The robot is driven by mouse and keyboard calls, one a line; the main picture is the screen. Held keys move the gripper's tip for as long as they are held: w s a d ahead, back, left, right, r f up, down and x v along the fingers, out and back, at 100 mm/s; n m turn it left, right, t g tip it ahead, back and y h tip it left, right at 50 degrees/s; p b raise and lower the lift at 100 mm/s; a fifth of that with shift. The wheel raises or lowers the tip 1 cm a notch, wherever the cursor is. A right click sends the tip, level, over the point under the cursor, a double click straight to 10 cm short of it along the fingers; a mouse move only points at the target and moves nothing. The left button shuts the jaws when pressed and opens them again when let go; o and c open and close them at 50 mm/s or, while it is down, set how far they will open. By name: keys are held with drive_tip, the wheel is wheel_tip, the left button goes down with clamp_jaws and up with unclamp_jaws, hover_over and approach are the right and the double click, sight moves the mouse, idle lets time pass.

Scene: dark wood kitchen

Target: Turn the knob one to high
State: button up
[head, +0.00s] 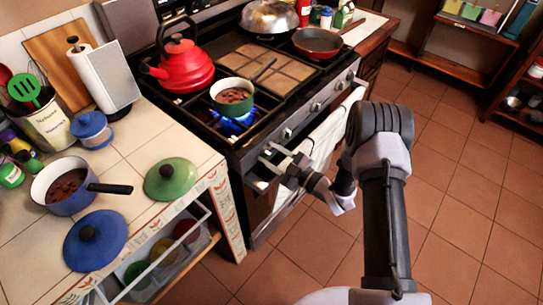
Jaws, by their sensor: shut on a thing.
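The stove's front panel carries a row of knobs, and a visible knob (287,133) sits just beyond my gripper. My gripper (270,156) is at the near left end of this panel, with its fingers closed around the knob at that end. That knob is mostly hidden between the fingers, and its angle cannot be read. A blue flame (233,124) burns on the near burner under a small green pot (232,97) with brown food in it.
A white towel (325,140) hangs on the oven front beside my arm. More knobs (316,107) run to the right. A red kettle (182,62) and a red pan (318,42) stand on the stove. The tiled floor at right is clear.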

drive_tip(key=shift+s+f+n+b, duration=0.1)
drive_tip(key=shift+n+b, duration=0.25)
drive_tip(key=shift+n, duration=0.55)
drive_tip(key=o, duration=1.4)
drive_tip(key=shift+c, duration=0.2)
drive_tip(key=p+v, duration=0.4)
drive_tip(key=v, duration=1.3)
drive_tip(key=shift+s+d, duration=0.15)
